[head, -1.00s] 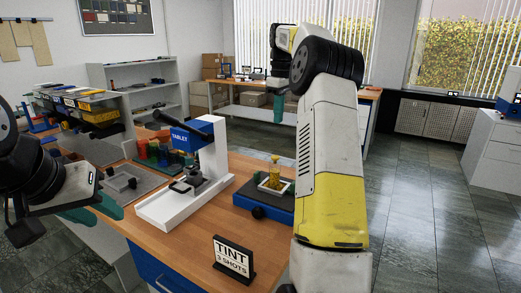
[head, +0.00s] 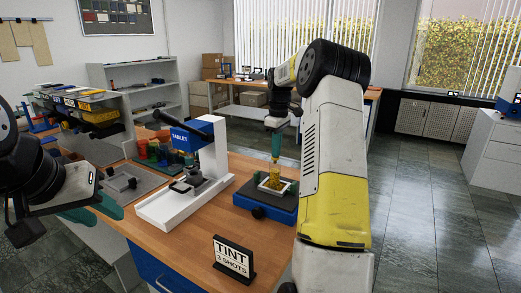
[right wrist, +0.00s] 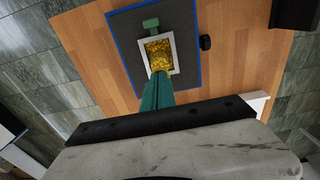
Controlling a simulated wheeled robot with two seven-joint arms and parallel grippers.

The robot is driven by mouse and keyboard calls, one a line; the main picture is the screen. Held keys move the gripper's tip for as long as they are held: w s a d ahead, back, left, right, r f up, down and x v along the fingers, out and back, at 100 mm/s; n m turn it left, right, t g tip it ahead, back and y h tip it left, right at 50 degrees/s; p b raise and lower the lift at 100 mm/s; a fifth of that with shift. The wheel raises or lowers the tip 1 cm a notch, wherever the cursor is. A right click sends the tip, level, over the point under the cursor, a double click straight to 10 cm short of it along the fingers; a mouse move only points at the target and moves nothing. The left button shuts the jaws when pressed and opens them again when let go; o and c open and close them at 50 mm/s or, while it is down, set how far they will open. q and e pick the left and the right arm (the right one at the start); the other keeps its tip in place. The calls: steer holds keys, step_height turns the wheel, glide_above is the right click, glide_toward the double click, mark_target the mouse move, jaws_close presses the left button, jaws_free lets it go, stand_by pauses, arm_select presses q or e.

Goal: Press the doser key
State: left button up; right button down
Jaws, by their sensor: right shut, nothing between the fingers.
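The doser (head: 265,203) is a low blue unit with a dark top on the wooden bench. A white square frame (head: 262,186) on it surrounds a yellow part (head: 275,183), which I take as the doser key. In the right wrist view the yellow part (right wrist: 157,50) fills the white frame (right wrist: 172,65). My right gripper (head: 275,156) is shut and empty, its green fingers pointing down at the top of the yellow part. Its fingertips (right wrist: 159,74) overlap the yellow part's near edge; I cannot tell whether they touch.
A white press marked TABLET (head: 208,160) stands left of the doser. A sign reading "TINT 3 SHOTS" (head: 233,260) stands at the bench front. A grey tray (head: 122,183) and several coloured containers (head: 155,152) are further left. Bare bench lies between sign and doser.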

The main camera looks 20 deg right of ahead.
steer(key=shift+f, duration=0.15)
steer(key=shift+s+a+f, duration=0.1)
steer(key=shift+s+f, duration=0.05)
steer(key=shift+f, duration=1.1)
step_height(320, 180, up, 9)
steer(key=shift+f, duration=0.1)
step_height(320, 180, up, 8)
steer(key=shift+d, duration=0.2)
steer(key=shift+f, duration=0.1)
stand_by(0.3)
step_height(320, 180, down, 14)
steer(key=shift+a+r, duration=0.1)
steer(key=shift+a, duration=0.05)
stand_by(0.4)
